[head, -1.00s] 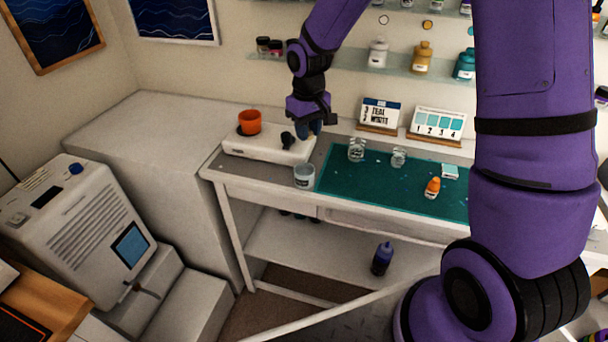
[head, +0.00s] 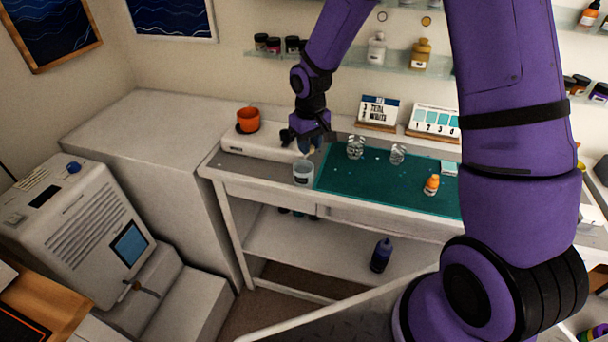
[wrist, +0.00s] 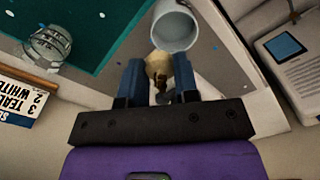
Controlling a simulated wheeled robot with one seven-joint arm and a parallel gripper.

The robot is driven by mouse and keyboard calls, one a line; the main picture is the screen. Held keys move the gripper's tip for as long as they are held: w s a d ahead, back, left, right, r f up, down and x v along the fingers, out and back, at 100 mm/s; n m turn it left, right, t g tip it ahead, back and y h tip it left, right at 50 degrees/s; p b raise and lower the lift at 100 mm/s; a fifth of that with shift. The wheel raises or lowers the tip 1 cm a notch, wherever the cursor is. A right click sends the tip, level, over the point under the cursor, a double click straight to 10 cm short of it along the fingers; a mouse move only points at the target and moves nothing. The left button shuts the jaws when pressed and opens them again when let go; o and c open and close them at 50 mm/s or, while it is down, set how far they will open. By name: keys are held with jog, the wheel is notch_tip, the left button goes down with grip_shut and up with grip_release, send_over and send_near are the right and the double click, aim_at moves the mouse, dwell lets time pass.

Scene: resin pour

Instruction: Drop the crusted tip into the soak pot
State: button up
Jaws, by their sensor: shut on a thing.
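My gripper (wrist: 158,85) is shut on the crusted tip (wrist: 158,66), a small pale yellowish piece with a brown part, held between the two blue fingers in the wrist view. The soak pot (head: 303,173) is a small light grey-blue open cup at the front left of the table, left of the green mat. In the wrist view the soak pot (wrist: 175,28) lies just beyond the fingertips, its mouth partly facing the camera. In the head view my gripper (head: 307,147) is above and slightly behind the pot. The tip is small and hard to make out there.
An orange cup (head: 248,119) stands on a white unit (head: 255,148) behind the pot. Label cards (head: 379,112) stand at the back.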

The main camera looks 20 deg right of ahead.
jog(key=o, duration=1)
jog(key=shift+c, duration=0.2)
jog(key=shift+r, duration=0.1)
notch_tip(320, 180, up, 11)
jog(key=s+d+r+m+t, duration=0.2)
jog(key=s+d+r+t, duration=0.15)
jog(key=s+r, duration=1.1)
jog(key=s+d+r+m+t, duration=0.1)
jog(key=s+d+r, duration=0.2)
jog(key=s, duration=1.1)
jog(key=shift+s+d+r+t, duration=0.2)
jog(key=shift+s+r+t, duration=0.15)
jog(key=shift+r, duration=0.35)
